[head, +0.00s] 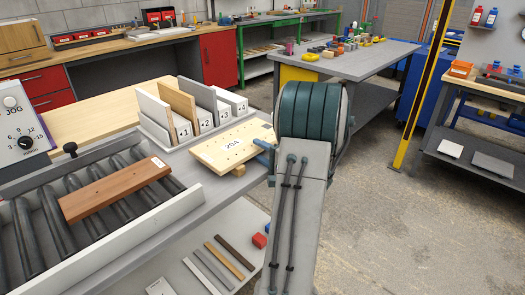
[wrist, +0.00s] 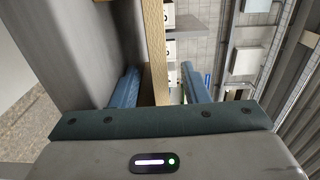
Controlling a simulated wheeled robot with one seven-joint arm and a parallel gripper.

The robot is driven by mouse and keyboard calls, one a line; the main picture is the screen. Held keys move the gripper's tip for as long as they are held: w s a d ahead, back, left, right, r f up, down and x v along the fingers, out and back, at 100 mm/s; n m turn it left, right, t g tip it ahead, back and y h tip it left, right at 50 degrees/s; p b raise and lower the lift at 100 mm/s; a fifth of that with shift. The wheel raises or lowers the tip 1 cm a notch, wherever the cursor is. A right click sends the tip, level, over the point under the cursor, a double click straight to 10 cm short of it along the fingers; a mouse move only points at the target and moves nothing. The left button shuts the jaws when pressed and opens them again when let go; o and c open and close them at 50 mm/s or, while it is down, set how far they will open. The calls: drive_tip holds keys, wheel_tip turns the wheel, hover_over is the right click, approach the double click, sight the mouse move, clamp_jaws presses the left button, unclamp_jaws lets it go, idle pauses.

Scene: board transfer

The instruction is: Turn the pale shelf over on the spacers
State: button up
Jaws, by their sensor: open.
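The pale shelf (head: 228,152) is a light wooden board with small holes and a white label on its upper face. It lies flat at the right end of the bench, raised on wooden spacers (head: 238,170), mostly hidden under it. My gripper (head: 262,151) is at the shelf's right edge, largely hidden by my arm; a blue finger shows there. In the wrist view the open fingers (wrist: 160,86) stand either side of a pale wooden edge (wrist: 154,45), with a visible gap on the right. Contact on the left cannot be told.
A brown board (head: 115,188) lies on the roller conveyor (head: 28,240) at left. A rack (head: 155,132) of upright boards with numbered labels stands behind the shelf. Strips lie on the lower shelf (head: 190,280). Open floor (head: 400,230) is at right.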

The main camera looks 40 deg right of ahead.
drive_tip(key=shift+s, duration=0.15)
drive_tip(key=shift+s+d+b, duration=0.1)
drive_tip(key=shift+s+b, duration=0.45)
drive_tip(key=shift+s, duration=0.85)
drive_tip(key=s+b, duration=0.1)
drive_tip(key=s, duration=0.2)
drive_tip(key=shift+d, duration=0.1)
drive_tip(key=o, duration=0.6)
drive_tip(key=shift+c, duration=0.2)
drive_tip(key=shift+f, duration=0.1)
